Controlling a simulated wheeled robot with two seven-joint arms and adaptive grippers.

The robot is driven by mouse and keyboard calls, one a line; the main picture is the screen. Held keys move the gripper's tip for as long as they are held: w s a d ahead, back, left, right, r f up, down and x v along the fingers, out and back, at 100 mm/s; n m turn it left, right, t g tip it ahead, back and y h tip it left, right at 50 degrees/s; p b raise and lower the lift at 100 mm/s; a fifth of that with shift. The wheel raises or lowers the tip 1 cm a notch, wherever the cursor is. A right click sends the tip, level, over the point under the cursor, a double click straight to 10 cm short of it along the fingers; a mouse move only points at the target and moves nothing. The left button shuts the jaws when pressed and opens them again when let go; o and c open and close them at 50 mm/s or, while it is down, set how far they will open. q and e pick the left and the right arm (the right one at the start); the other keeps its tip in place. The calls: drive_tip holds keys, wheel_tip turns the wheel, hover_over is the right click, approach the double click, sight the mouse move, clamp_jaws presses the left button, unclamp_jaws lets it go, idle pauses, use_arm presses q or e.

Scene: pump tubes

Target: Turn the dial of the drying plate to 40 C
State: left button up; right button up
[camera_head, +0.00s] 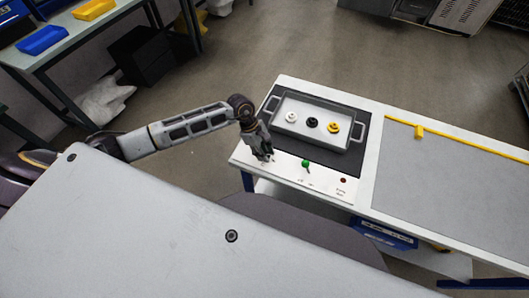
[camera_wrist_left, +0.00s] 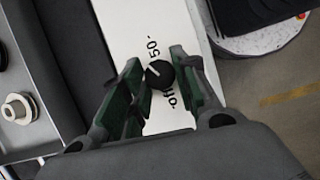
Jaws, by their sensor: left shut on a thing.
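The drying plate (camera_head: 353,156) is a dark slab with a white front panel (camera_head: 325,185) on the bench. Its black round dial (camera_wrist_left: 159,75) shows in the wrist view, with a white pointer line aimed to the upper left. The label "50" is printed above the dial and "off" below it; other marks are hidden or unreadable. My left gripper (camera_wrist_left: 159,78) is shut on the dial, one green-padded finger on each side. In the head view the left gripper (camera_head: 263,151) is at the panel's left end and hides the dial. My right gripper is not in view.
A tray (camera_head: 287,126) with white, black and yellow parts stands on the plate, beside my left gripper. A yellow piece (camera_head: 419,131) lies on the bench to the right.

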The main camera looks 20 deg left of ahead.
use_arm(q)
drive_tip(key=shift+s+n+t, duration=0.1)
drive_tip(key=shift+n+t, duration=0.45)
drive_tip(key=shift+n, duration=0.85)
drive_tip(key=shift+s+n+t, duration=0.1)
drive_tip(key=shift+n+t, duration=0.45)
drive_tip(key=shift+n, duration=0.85)
drive_tip(key=shift+y, duration=0.3)
drive_tip(key=o, duration=1)
drive_tip(key=v, duration=1.2)
drive_tip(key=shift+s, duration=0.1)
drive_tip(key=shift+n, duration=0.3)
